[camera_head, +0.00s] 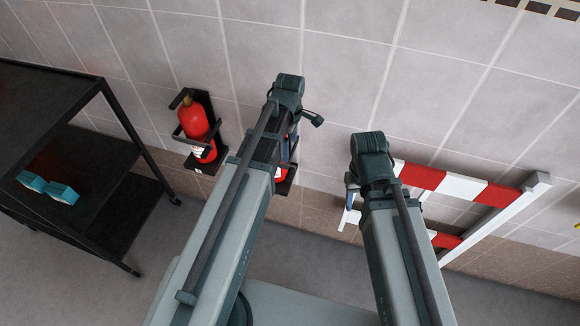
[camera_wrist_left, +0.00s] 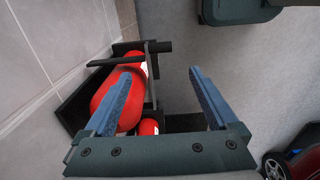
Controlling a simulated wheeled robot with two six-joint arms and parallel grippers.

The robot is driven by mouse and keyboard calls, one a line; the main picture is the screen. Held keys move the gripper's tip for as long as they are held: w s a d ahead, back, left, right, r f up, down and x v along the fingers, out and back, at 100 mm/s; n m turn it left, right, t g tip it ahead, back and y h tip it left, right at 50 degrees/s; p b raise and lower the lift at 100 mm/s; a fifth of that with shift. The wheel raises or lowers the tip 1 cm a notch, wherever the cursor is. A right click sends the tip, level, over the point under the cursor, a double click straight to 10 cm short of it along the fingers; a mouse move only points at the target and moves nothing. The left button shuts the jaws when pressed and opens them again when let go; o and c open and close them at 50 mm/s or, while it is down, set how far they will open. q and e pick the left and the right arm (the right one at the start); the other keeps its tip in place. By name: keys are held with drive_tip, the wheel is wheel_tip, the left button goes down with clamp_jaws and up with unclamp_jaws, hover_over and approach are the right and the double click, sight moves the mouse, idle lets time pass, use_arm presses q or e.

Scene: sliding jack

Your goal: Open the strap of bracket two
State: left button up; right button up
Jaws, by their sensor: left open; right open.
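In the head view a red extinguisher (camera_head: 194,120) stands in a black wall bracket (camera_head: 206,165). A second black bracket (camera_head: 284,187) to its right is mostly hidden behind my left arm. My left gripper (camera_head: 292,148) is in front of it, largely covered by the arm. In the left wrist view the open gripper (camera_wrist_left: 160,74) has blue fingers. A red extinguisher (camera_wrist_left: 108,98) in a black bracket (camera_wrist_left: 72,107) lies behind the left finger, with a black strap bar (camera_wrist_left: 150,90) between the fingers. No number is readable. My right gripper (camera_head: 350,192) is open and empty.
A black shelf cart (camera_head: 110,215) with light blue items (camera_head: 48,188) stands at the left. A red and white barrier (camera_head: 462,187) stands by the tiled wall at the right, close to my right arm. Grey floor lies between them.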

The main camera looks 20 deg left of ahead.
sight(290, 173)
use_arm(q)
wheel_tip(290, 173, down, 14)
drive_tip(key=b, duration=1.4)
drive_tip(key=shift+r, duration=0.1)
clamp_jaws()
